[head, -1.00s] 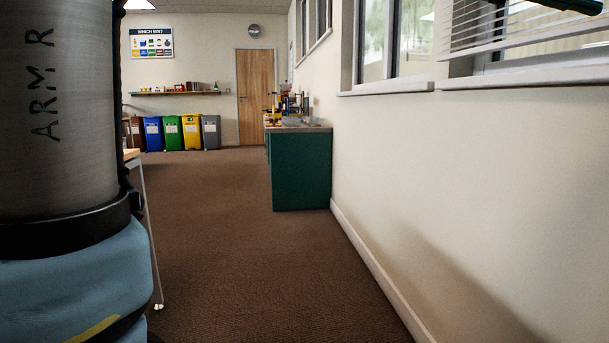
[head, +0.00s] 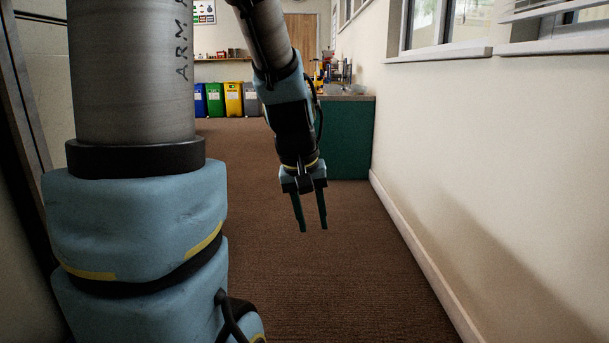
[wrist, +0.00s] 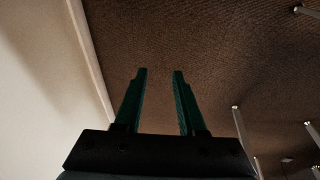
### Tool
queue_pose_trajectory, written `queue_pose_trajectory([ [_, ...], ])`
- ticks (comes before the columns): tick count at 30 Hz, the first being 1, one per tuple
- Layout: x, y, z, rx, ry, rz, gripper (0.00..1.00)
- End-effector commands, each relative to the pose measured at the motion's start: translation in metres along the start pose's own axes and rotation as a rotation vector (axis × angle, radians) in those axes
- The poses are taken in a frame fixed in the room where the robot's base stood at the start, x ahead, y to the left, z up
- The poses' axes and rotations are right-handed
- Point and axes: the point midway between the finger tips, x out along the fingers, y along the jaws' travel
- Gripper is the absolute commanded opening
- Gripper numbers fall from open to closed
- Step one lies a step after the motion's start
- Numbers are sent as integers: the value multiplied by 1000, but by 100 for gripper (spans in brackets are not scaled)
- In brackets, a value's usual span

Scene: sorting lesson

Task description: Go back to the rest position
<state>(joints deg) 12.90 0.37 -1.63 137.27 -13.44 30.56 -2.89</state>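My gripper (head: 313,228) hangs from my arm in the middle of the head view, fingers pointing down over the brown carpet. Its two dark green fingers stand apart with nothing between them. In the wrist view the fingers (wrist: 158,72) are also spread and empty, with only carpet beyond them. My upper arm links fill the left of the head view and hide part of the room there.
A green cabinet (head: 350,140) with items on top stands against the right wall (head: 500,170). Several coloured bins, one of them yellow (head: 234,99), line the back near a wooden door (head: 300,37). Metal legs (wrist: 242,135) show at right in the wrist view. Open carpet (head: 370,270) lies ahead.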

Motion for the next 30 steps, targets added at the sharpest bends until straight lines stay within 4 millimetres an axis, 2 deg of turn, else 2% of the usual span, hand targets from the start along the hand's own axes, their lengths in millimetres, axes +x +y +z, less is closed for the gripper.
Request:
queue_pose_trajectory([
  [1,8,-23,10,11,-12,-39,40],
  [7,28,-94,55,93,-59,-156,40],
  [9,3,-86,46,99,-52,-152,40],
  [17,-53,-75,35,97,-51,-150,40],
  [30,-184,-52,10,97,-51,-150,40],
])
